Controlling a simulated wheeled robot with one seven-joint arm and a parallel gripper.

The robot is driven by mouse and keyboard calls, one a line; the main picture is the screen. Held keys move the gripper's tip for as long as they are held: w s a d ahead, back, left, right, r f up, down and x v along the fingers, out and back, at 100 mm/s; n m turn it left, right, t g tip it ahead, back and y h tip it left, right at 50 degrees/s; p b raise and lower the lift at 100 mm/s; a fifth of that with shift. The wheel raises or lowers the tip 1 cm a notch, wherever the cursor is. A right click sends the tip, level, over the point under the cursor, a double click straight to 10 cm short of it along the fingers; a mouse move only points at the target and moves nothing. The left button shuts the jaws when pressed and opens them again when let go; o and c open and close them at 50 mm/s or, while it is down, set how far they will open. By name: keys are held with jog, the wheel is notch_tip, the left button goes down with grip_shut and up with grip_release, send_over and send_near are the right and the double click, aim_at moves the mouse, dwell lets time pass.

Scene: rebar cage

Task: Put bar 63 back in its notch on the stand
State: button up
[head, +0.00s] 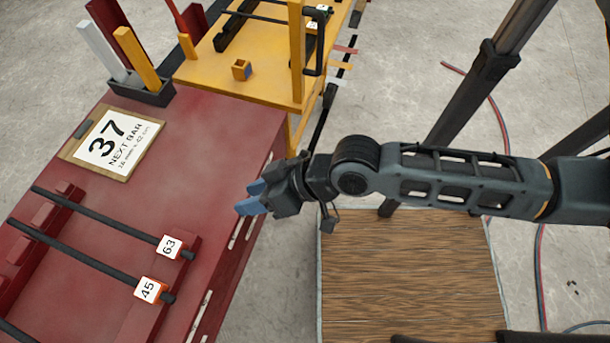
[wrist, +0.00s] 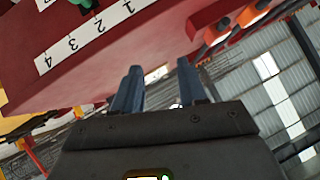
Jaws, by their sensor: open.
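Bar 63 (head: 110,222) is a dark rod with a white 63 tag near its right end. It lies across the red notched stand (head: 28,246) on the red bench, parallel to bar 45 (head: 80,252). I cannot tell whether it is fully seated in its notches. My gripper (head: 250,198) is open and empty, its blue fingers at the bench's right edge, up and to the right of the 63 tag. In the wrist view the two blue fingers (wrist: 161,72) stand apart with nothing between them; bar 63 is not seen there.
A clipboard (head: 112,143) reading "37 NEXT BAR" lies on the bench near a dark holder (head: 142,92) with coloured sticks. A yellow bench (head: 270,85) stands behind. A wooden platform (head: 410,270) lies below my arm. The wrist view shows a numbered strip (wrist: 95,38).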

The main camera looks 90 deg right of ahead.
jog(key=s+a+r+n+t, duration=0.2)
jog(key=s+r, duration=0.2)
jog(key=r, duration=0.3)
jog(key=s+a+r+n+t, duration=0.2)
jog(key=s+r+n, duration=0.1)
jog(key=s+r, duration=0.2)
notch_tip(320, 180, up, 2)
jog(key=shift+s+r, duration=0.25)
dwell(0.7)
